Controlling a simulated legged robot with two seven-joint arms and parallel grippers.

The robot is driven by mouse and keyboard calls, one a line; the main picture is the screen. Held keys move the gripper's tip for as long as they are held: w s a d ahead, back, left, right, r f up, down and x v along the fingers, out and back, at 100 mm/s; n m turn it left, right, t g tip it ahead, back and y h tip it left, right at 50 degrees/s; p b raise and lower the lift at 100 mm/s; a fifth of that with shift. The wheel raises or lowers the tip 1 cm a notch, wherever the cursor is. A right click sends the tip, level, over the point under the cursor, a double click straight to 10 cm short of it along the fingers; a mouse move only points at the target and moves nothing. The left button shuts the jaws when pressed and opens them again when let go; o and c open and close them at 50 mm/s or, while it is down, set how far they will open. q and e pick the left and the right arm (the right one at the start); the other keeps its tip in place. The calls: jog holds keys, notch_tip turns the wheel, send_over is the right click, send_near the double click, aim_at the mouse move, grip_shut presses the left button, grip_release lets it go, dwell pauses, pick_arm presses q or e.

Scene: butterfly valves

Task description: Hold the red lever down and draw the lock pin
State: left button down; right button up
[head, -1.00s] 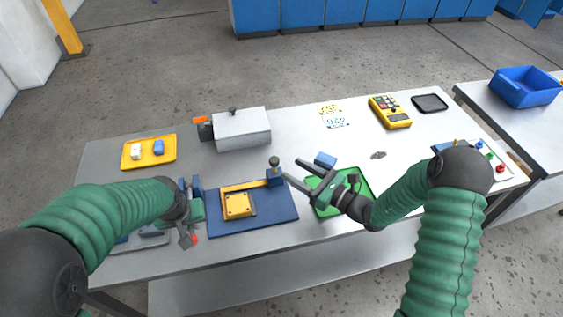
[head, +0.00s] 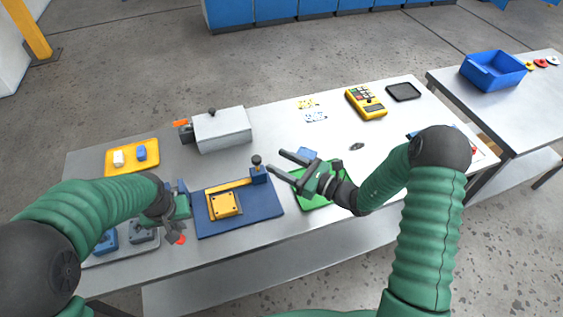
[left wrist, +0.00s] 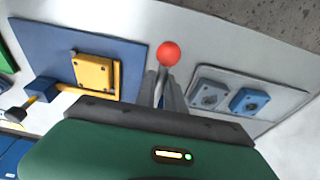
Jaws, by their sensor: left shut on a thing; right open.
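The red lever shows as a red ball knob in the left wrist view (left wrist: 168,54) and as a small red spot in the head view (head: 181,240). My left gripper (head: 176,232) is shut on the lever's stem, just below the ball. The blue plate (head: 270,211) carries a yellow block with an arm (head: 224,205) and a blue post (head: 259,175). A black-knobbed pin, which looks like the lock pin (head: 257,160), stands upright on the post. My right gripper (head: 277,162) is open and empty, its fingertips close to the right of the knob.
A green tray (head: 318,201) lies below my right gripper. A grey box (head: 222,130) and a yellow tray (head: 118,165) stand behind. A grey tray with blue and grey blocks (head: 118,254) is at the left front.

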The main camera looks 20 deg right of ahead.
pick_arm(q)
jog(key=shift+w+r+g+p, duration=0.15)
jog(key=shift+r+g+p, duration=0.15)
jog(key=shift+r+p, duration=0.6)
jog(key=shift+w+r+g+p, duration=0.15)
jog(key=shift+r+g+p, duration=0.2)
jog(key=shift+p, duration=1.05)
jog(key=c, duration=1.3)
grip_release()
jog(key=shift+s+d, duration=0.1)
notch_tip(320, 180, up, 7)
jog(key=p, duration=0.6)
